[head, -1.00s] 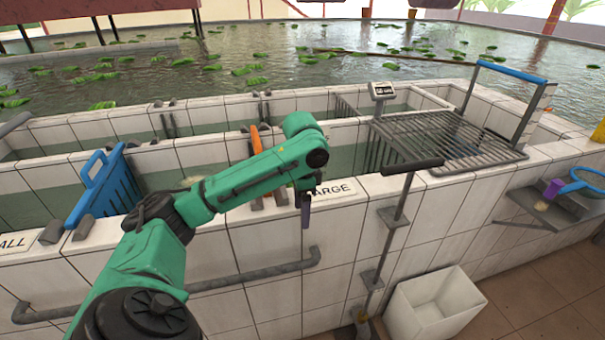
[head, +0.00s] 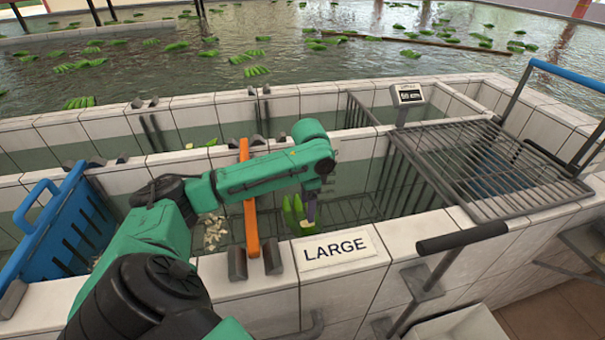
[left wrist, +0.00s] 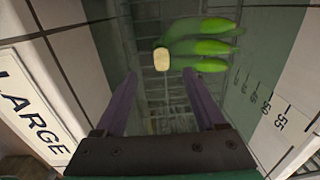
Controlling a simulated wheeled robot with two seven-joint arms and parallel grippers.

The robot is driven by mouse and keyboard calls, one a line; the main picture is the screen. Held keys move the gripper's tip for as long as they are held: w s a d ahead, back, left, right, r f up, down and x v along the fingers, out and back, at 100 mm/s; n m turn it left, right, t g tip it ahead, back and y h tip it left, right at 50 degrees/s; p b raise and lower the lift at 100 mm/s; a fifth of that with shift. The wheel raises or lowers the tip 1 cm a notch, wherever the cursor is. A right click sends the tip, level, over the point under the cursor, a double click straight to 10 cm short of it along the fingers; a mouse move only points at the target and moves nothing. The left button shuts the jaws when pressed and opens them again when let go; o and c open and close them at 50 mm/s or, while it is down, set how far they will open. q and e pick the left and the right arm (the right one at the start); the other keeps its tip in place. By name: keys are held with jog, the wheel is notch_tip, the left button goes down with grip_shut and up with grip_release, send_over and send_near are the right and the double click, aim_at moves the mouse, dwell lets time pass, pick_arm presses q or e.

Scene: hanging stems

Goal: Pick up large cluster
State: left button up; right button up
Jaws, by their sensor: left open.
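A green banana cluster (head: 297,216) with several fingers is in the tank compartment behind the LARGE label (head: 337,248). In the left wrist view the cluster (left wrist: 203,47) lies beyond the fingertips, mostly right of centre, with its pale cut stem end towards the middle. My left gripper (head: 310,212) points down into this compartment, right beside the cluster in the head view. Its two purple fingers (left wrist: 158,80) are apart with nothing between them. I cannot tell the exact gap to the cluster. My right gripper is not in view.
The tiled wall and an orange divider bar (head: 249,197) border the compartment. A blue slotted panel (head: 62,232) stands at the left. A metal rack (head: 480,165) and a scale display (head: 408,95) are at the right. More green clusters float in the back pool (head: 330,75).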

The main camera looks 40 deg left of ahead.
aim_at(301, 213)
pick_arm(q)
jog(key=f, duration=0.5)
jog(key=w+f, duration=0.1)
jog(key=f, duration=0.1)
jog(key=shift+f+p, duration=0.2)
jog(key=shift+p, duration=0.2)
jog(key=shift+a+f, duration=0.1)
jog(key=shift+f, duration=0.2)
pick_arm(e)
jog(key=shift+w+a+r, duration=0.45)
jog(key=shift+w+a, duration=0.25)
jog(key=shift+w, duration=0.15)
pick_arm(q)
jog(key=c, duration=1)
grip_shut()
jog(key=shift+r, duration=0.15)
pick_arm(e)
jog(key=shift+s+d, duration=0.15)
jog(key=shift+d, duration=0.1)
